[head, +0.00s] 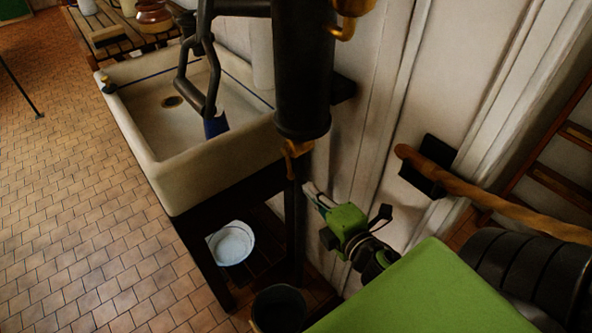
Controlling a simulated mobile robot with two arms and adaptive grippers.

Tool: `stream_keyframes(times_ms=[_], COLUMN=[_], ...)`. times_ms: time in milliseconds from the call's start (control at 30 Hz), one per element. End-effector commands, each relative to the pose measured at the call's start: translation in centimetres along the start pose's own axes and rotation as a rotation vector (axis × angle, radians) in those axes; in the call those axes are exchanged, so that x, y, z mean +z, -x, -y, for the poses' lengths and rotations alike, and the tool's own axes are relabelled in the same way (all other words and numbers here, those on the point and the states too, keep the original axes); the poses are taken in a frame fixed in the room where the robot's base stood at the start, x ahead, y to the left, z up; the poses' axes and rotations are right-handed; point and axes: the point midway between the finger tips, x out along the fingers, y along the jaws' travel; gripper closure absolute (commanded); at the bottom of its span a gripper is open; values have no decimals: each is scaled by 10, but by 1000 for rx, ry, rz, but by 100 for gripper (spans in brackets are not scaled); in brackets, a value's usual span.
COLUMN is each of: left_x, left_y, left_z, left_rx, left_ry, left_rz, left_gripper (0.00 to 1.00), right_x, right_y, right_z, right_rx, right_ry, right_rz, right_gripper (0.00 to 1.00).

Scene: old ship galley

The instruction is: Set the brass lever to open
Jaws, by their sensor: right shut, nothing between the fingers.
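A small brass piece (297,148) sits right under the dark pump cylinder (302,70), where a thin dark pipe runs down. Another brass piece (350,12) curves at the top edge, right of the cylinder, and is cut off by the frame. I cannot tell for sure which is the lever, nor its setting. My right gripper (309,189), with a green body, is below and slightly right of the lower brass piece, apart from it. Its fingers are shut and empty, pointing up-left beside the pipe. My left gripper is out of view.
A cream sink (170,180) stands left of the pump, with a dark blue object (216,126) in it. A white basin (232,243) and a dark bucket (278,308) are below. A wooden rail (490,197) on a black bracket runs along the wall at right.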

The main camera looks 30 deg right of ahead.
Motion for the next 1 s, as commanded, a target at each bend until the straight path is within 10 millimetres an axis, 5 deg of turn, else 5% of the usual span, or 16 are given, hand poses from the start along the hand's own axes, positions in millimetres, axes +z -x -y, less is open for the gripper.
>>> stream_keyframes(times_ms=[500, 1000], left_x=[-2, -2], left_y=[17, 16], left_z=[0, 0], left_rx=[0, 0], left_ry=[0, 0], left_rz=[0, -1], left_gripper=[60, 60], right_x=[0, 0], right_y=[-80, -86], right_z=[-1, 1], right_rx=[0, 0], right_ry=[-2, -2], right_rz=[1, 1], right_gripper=[100, 100])
